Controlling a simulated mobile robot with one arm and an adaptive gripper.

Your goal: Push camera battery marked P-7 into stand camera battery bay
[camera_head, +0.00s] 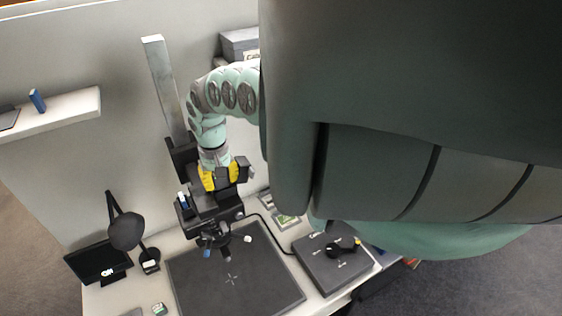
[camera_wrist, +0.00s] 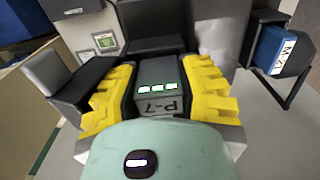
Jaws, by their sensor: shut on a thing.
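The camera battery marked P-7 (camera_wrist: 158,100) is a grey block with small lit green-white marks on top, seen in the wrist view. My gripper (camera_wrist: 157,84) has its yellow fingers shut on both sides of it. In the head view my gripper (camera_head: 220,176) is at the upper part of the black stand camera (camera_head: 205,205), on the column (camera_head: 166,90). The battery's far end faces a black part (camera_wrist: 150,46) of the stand camera. I cannot tell how deep it sits in the bay, and the head view hides the battery.
A blue block marked M-21 (camera_wrist: 281,50) sits in a dark holder at the right of the wrist view. Under the camera lies a dark mat (camera_head: 230,283). A desk lamp (camera_head: 125,230), small screen (camera_head: 98,262) and flat grey box (camera_head: 333,262) stand around it.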

